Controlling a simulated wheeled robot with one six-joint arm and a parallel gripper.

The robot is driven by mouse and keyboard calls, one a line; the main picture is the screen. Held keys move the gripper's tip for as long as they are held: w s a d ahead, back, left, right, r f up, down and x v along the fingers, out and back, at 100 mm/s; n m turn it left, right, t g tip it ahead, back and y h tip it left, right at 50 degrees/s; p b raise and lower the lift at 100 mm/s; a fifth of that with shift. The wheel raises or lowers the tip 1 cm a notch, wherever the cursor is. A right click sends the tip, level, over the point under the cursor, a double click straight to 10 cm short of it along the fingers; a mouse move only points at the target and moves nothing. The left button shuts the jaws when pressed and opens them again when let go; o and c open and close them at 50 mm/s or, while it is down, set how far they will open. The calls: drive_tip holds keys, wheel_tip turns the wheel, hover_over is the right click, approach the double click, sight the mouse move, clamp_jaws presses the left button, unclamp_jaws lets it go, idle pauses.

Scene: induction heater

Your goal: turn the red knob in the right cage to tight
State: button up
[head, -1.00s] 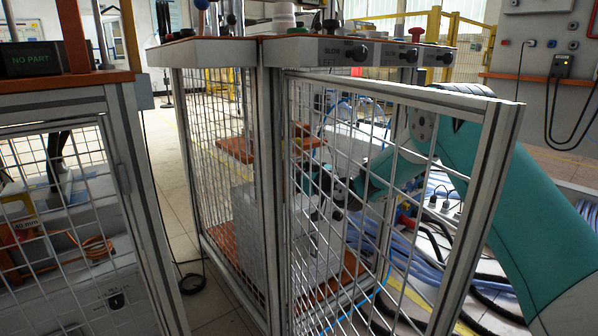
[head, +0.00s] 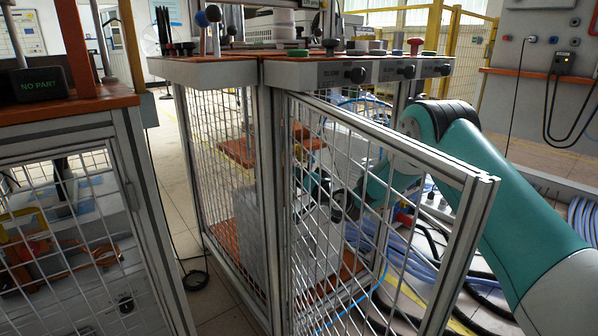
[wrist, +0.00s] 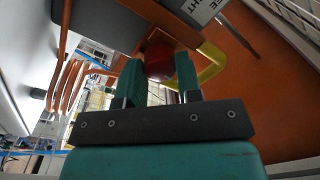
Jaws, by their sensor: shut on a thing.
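The red knob (wrist: 159,60) is round and sits between the two fingers of my gripper (wrist: 159,82) in the wrist view. My gripper is shut on it. A yellow bent bar (wrist: 212,64) is just right of the knob, and a label (wrist: 202,10), only partly readable, is above. In the head view my arm reaches into the right cage behind its open mesh door (head: 480,215). My gripper (head: 325,192) is small and dark there behind the mesh, and the knob cannot be made out.
Orange-brown tubes (wrist: 68,85) are left of my gripper in the wrist view. A grey box (head: 252,235) stands on the cage's orange floor. Blue hoses and black cables (head: 425,255) lie on the floor beside the door. Another mesh cabinet (head: 120,130) stands at the left.

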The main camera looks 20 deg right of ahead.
drive_tip(key=shift+m+p, duration=2.65)
drive_tip(key=shift+m, duration=1.25)
drive_tip(key=shift+h, duration=0.3)
drive_tip(key=o, duration=0.9)
drive_tip(key=shift+o, duration=0.2)
drive_tip(key=shift+f, duration=0.1)
